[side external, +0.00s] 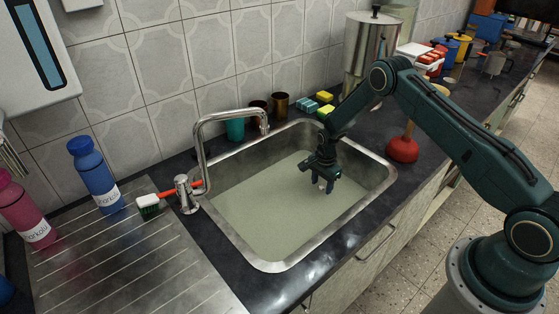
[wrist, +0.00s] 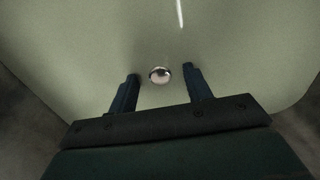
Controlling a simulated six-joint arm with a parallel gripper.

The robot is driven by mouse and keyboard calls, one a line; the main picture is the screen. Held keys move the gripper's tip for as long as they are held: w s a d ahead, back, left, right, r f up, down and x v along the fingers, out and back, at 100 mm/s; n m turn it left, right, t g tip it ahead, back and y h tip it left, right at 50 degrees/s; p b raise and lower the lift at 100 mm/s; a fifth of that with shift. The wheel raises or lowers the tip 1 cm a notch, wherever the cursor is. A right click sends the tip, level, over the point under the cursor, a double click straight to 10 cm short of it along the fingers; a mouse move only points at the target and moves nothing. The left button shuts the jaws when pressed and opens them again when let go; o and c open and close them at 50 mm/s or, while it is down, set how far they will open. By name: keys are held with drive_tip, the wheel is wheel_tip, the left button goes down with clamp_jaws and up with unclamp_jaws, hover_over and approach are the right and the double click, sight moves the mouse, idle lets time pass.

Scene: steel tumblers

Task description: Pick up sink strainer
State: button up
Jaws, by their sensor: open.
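The sink strainer (wrist: 160,75) shows in the wrist view as a small round shiny metal piece in the greenish sink. My gripper (wrist: 160,78) is open, with one dark finger to the left of the strainer and one to the right. Gaps show between the strainer and both fingers, and I cannot tell the height between them. In the side external view my gripper (side external: 323,187) points down inside the sink (side external: 270,262), near its right end.
A tall curved faucet (side external: 200,150) stands at the sink's left back. A red plunger (side external: 402,149) stands on the counter right of the sink. A brush (side external: 149,206) and a blue bottle (side external: 94,175) are left. Sponges (side external: 325,97) lie behind. Steep sink walls surround my gripper.

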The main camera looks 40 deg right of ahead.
sight(321, 187)
drive_tip(key=c, duration=1)
drive_tip(key=shift+c, duration=0.2)
drive_tip(key=shift+r, duration=0.15)
wheel_tip(321, 187, up, 20)
idle(0.7)
